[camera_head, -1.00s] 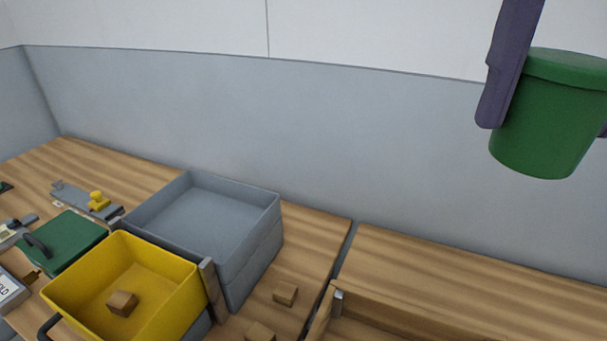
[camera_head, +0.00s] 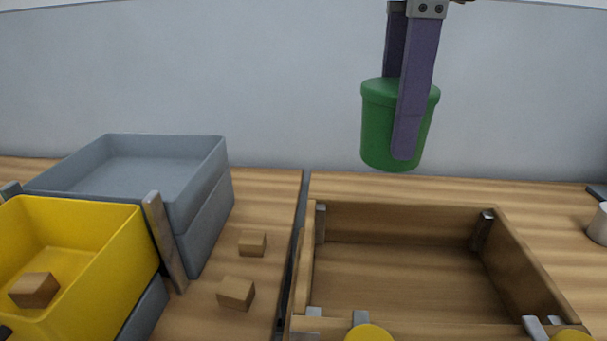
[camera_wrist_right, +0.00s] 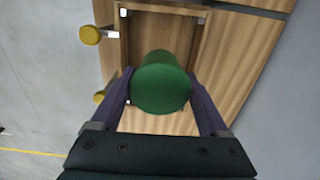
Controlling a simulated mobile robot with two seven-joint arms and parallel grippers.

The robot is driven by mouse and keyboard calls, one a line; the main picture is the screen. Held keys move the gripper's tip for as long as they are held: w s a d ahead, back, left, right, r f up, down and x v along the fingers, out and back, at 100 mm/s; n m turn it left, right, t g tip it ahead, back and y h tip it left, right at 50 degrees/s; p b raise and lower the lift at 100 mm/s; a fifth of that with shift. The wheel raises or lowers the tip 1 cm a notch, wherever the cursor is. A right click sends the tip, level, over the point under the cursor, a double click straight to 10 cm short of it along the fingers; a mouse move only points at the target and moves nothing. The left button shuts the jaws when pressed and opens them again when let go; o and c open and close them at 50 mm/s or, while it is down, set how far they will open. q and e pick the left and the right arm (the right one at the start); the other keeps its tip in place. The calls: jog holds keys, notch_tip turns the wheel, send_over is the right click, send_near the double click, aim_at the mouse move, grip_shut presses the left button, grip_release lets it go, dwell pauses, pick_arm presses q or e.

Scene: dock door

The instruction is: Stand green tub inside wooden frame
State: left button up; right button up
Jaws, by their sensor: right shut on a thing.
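The green tub (camera_head: 380,128) is upright with its lid on, held in the air by my right gripper (camera_head: 403,150). The two purple fingers are shut on its sides. In the head view the tub appears above and behind the wooden frame (camera_head: 400,222). The frame lies on the wooden bench, with low walls, metal corner pieces and an empty floor. In the right wrist view the tub (camera_wrist_right: 160,84) sits between the fingers and covers part of the frame (camera_wrist_right: 165,14) below it. My left gripper is out of view.
Yellow knobs (camera_head: 369,333) stand at the frame's near side. Two wooden blocks (camera_head: 236,292) lie left of the frame. A grey bin (camera_head: 205,215) and a yellow bin (camera_head: 100,270) holding a block stand further left. A white cylinder (camera_head: 598,224) is at the right edge.

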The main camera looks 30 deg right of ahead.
notch_tip(320, 180, down, 19)
jog(key=shift+f+b, duration=0.1)
jog(key=shift+b, duration=0.25)
jog(key=shift+f, duration=0.15)
jog(key=o, duration=1.4)
jog(key=shift+c, duration=0.2)
notch_tip(320, 180, up, 12)
jog(key=shift+r, duration=0.25)
jog(key=shift+a, duration=0.1)
